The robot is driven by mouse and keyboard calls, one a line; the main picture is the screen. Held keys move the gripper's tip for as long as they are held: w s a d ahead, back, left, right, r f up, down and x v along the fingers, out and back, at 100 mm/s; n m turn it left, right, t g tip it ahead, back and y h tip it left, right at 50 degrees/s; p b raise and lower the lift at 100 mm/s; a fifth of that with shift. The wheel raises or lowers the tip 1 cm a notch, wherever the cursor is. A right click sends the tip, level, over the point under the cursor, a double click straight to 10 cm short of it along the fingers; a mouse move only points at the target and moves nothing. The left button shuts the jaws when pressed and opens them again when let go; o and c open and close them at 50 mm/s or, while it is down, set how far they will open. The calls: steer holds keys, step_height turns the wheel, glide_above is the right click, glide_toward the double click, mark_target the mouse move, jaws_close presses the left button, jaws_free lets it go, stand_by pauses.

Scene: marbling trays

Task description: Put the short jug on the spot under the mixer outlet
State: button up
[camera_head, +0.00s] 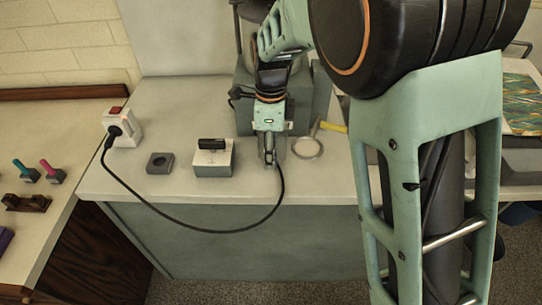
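My gripper (268,160) points down over the bench, in front of a grey-green machine (243,85) that may be the mixer. Its fingers look close together; I cannot tell whether they hold anything. My arm and gripper hide much of the machine, and I cannot make out its outlet or the spot beneath it. I cannot identify the short jug. A pale flat ring (307,148) lies on the bench just right of my gripper, with a yellow bar (333,127) near it.
A black cable (180,228) runs from a plug in a white socket box (122,128), hangs over the bench's front edge, and rises beside my gripper. A dark block (160,163) and a grey box with a black top piece (213,160) stand left. Bare bench (110,180) lies front left.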

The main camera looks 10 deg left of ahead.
steer(key=shift+f, duration=0.3)
steer(key=shift+f, duration=0.15)
steer(key=o, duration=1.5)
step_height(320, 180, up, 12)
steer(key=shift+s+r+p, duration=0.1)
steer(key=shift+r+p, duration=0.1)
steer(key=shift+p, duration=0.2)
